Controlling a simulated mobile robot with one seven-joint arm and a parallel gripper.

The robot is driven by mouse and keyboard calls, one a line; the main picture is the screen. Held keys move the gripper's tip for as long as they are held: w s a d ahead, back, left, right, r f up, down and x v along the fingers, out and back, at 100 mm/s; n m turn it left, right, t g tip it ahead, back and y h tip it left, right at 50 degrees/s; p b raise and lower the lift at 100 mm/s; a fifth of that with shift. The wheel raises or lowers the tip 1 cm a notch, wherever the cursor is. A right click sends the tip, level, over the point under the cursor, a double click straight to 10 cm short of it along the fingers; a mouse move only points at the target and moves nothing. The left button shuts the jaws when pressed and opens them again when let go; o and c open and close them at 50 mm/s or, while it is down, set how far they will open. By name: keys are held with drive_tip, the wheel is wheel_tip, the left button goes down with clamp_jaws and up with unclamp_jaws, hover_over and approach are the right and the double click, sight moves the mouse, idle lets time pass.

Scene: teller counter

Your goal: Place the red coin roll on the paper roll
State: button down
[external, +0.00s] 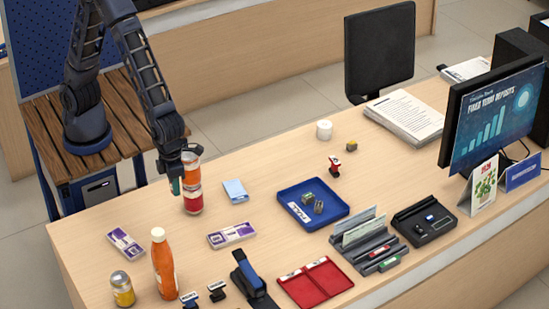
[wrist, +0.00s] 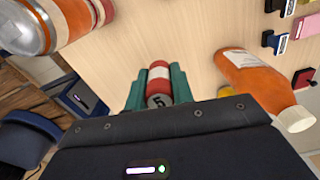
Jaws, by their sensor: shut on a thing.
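The red coin roll (wrist: 160,80), red with a pale band and a numbered end, sits between the green fingers of my gripper (wrist: 157,88) in the wrist view. My gripper (external: 177,186) is shut on it. In the external view the gripper is at the counter's left part, just left of an orange and red container (external: 193,190); the coin roll cannot be made out there. The paper roll looks to be the short white cylinder (external: 324,129) standing upright at the counter's back middle, well right of my gripper. It is not seen in the wrist view.
The orange container also shows close by in the wrist view (wrist: 72,18). An orange bottle (external: 163,265) and a yellow can (external: 122,289) stand at front left. A blue tray (external: 285,190), a small red object (external: 335,166) and a small block (external: 351,146) lie nearer the paper roll.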

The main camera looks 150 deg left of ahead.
drive_tip(key=w+a+r+n, duration=0.15)
drive_tip(key=a+n, duration=0.25)
drive_tip(key=a, duration=1.4)
drive_tip(key=w+a+r+n, duration=0.15)
drive_tip(key=a+n, duration=0.25)
drive_tip(key=a, duration=1.4)
drive_tip(key=r+n, duration=0.2)
drive_tip(key=n, duration=0.7)
hover_over(325, 124)
wheel_tip(325, 124, down, 19)
drive_tip(key=shift+f, duration=0.15)
drive_tip(key=c, duration=1.2)
unclamp_jaws()
drive_tip(key=shift+f, duration=0.15)
wheel_tip(325, 124, up, 12)
